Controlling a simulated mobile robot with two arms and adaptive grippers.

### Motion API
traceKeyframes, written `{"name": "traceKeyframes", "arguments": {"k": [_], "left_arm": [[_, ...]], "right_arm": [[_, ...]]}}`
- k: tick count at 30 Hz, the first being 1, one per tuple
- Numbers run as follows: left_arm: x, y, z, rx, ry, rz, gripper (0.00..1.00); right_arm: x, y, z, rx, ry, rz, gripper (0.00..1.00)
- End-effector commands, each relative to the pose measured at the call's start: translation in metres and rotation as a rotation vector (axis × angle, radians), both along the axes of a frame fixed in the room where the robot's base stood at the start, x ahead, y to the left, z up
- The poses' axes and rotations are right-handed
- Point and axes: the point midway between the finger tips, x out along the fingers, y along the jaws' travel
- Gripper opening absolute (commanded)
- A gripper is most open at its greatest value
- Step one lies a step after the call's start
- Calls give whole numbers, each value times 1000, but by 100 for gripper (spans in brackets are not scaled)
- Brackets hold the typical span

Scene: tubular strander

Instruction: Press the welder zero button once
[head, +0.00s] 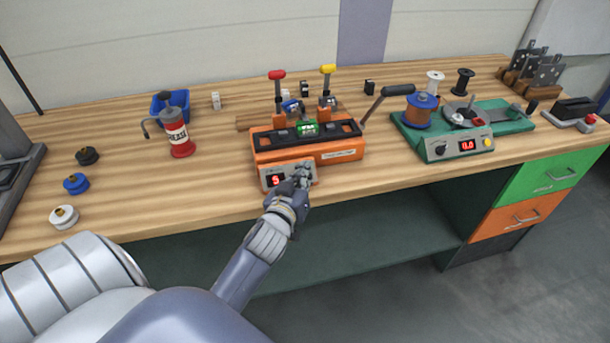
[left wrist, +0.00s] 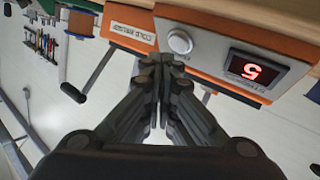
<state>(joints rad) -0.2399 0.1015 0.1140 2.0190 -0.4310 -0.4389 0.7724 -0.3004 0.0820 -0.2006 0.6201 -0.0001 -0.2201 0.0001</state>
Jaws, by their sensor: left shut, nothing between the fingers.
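The orange cold welder (head: 335,153) stands at the front of the wooden bench in the head view. Its grey front panel carries a red lit display (head: 275,181) that seems to read 5. In the left wrist view a round light-grey button (left wrist: 180,41) sits on the panel beside the display (left wrist: 260,68). My left gripper (head: 301,173) is shut and empty, with its fingertips in front of the panel. In the left wrist view the fingertips (left wrist: 158,65) are close to the button; I cannot tell whether they touch. In the head view the gripper hides the button. My right gripper is not in view.
A green winder (head: 465,130) with a spool stands to the right of the welder. A red dispenser (head: 178,138) and a blue bin (head: 170,103) stand to the left. A lever (head: 385,100) sticks out at the welder's right. The bench's front edge is clear.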

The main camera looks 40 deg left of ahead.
Motion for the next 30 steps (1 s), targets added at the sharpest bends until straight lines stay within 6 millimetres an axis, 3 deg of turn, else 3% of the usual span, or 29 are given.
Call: {"name": "traceKeyframes", "arguments": {"k": [30], "left_arm": [[6, 7, -9, 0, 0, 0, 0]], "right_arm": [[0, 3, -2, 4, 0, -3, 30]]}}
